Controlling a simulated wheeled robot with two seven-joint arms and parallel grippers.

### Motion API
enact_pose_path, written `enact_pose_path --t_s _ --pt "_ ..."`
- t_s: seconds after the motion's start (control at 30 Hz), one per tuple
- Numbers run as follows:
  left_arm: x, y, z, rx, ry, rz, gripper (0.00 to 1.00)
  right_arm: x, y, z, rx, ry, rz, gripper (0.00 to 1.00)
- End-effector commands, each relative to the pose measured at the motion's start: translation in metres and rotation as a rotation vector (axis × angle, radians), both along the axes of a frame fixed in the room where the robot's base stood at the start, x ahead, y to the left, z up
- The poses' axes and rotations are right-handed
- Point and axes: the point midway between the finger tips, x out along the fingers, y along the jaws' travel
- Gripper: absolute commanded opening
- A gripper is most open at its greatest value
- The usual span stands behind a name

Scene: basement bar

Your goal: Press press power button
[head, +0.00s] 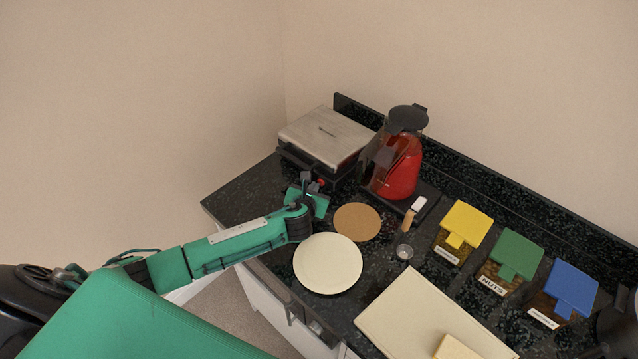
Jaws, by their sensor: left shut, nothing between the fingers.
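The press (326,137) is a low appliance with a brushed-metal lid and dark body, standing in the back left corner of the counter. Its lid is down. My left gripper (314,185) is shut and empty just in front of the press's front right side. A small red spot (320,181) shows right by the fingertips; I cannot tell if it is the power button or if the fingers touch it. The gripper hides part of the press's lower front. My right gripper does not show.
A red kettle-like jug (398,170) stands right of the press. A cork mat (357,222), a cream plate (327,264) and a pale board (428,318) lie in front. Yellow (465,221), green (515,252) and blue (571,285) lidded containers line the right.

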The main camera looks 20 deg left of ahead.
Motion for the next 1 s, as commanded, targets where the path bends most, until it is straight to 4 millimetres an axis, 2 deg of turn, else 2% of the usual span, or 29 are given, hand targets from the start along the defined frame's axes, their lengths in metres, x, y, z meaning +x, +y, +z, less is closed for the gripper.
enact_pose_path --t_s 0.33,0.67,1.0 --pt "0.001 -0.001 0.001 0.000 -0.001 -0.001 0.00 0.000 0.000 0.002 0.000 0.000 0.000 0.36" --pt "-0.012 0.004 0.002 0.001 0.000 0.000 0.00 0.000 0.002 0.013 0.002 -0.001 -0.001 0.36" --pt "-0.015 0.005 0.001 0.000 0.000 0.000 0.00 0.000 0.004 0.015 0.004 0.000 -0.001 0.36"
